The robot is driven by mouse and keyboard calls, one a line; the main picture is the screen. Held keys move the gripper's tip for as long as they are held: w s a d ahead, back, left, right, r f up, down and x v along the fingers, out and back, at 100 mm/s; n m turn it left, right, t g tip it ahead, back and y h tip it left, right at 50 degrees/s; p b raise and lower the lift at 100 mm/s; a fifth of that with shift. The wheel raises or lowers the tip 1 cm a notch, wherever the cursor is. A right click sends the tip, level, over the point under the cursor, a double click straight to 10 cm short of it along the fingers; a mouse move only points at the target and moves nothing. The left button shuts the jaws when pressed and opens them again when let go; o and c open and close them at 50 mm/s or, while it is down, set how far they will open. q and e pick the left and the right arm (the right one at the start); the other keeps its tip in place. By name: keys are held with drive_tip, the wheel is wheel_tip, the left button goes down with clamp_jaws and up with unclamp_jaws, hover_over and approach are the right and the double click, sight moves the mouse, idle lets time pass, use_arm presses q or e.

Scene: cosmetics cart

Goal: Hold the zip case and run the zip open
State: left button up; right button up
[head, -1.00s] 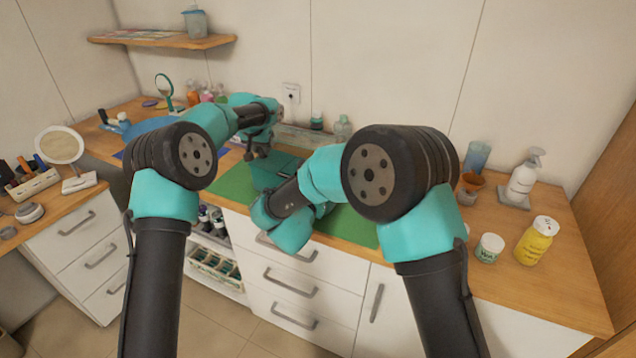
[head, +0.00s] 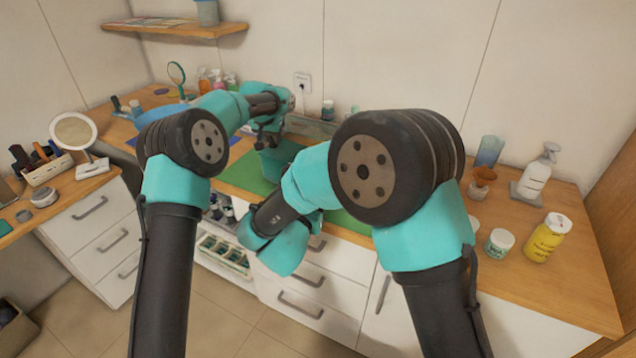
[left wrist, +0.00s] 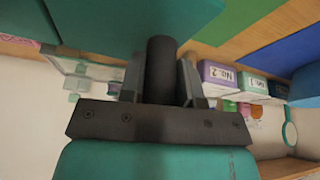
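The dark teal zip case (head: 279,158) is above the green mat, partly covered by my arms. In the left wrist view the case (left wrist: 140,22) fills the upper part, just beyond the fingers. My left gripper (head: 266,141) is at the case's left end. In the left wrist view its fingers (left wrist: 160,80) stand on both sides of a dark round grip that meets the case, and look closed on it. My right gripper is hidden behind its own arm, which bends down in front of the counter. The zip and its puller cannot be made out.
The green mat (head: 240,176) lies on the wooden counter. A round mirror (head: 74,132) stands left. Drawers (head: 330,262) are below the counter.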

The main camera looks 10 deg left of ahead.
use_arm(q)
drive_tip(key=o, duration=0.5)
drive_tip(key=v, duration=1.2)
